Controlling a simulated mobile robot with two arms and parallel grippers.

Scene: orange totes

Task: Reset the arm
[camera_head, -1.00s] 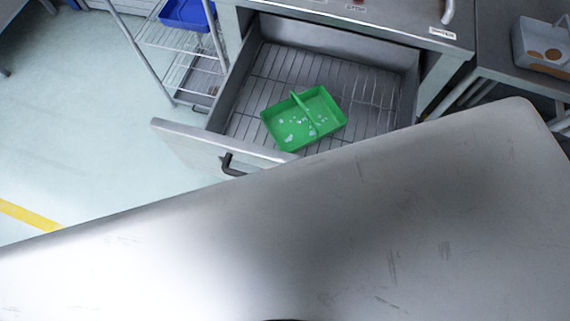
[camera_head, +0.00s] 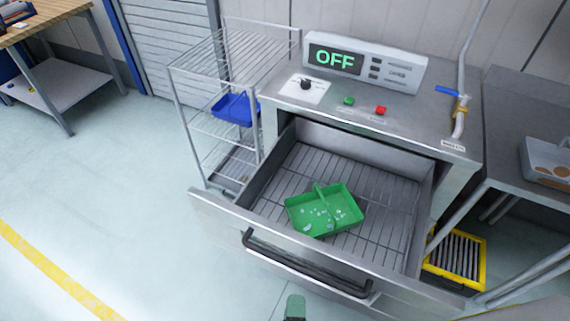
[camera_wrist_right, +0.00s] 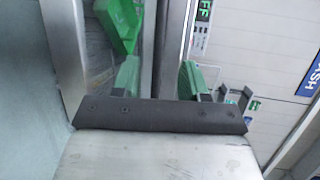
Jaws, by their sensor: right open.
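My right gripper shows only as a green fingertip (camera_head: 295,308) at the bottom edge of the head view, in front of the open drawer. A green tray (camera_head: 325,211) with a handle and small pale pieces lies on the wire rack inside the drawer, apart from the gripper. Part of the green tray (camera_wrist_right: 121,22) also shows at the top left of the wrist view. My left gripper is in neither view.
The open metal drawer (camera_head: 290,252) with a black handle (camera_head: 300,268) juts from a machine (camera_head: 400,110) whose display reads OFF. A wire shelf (camera_head: 205,120) with a blue tray (camera_head: 235,108) stands left. A yellow-framed grate (camera_head: 455,262) lies right. The floor at left is clear.

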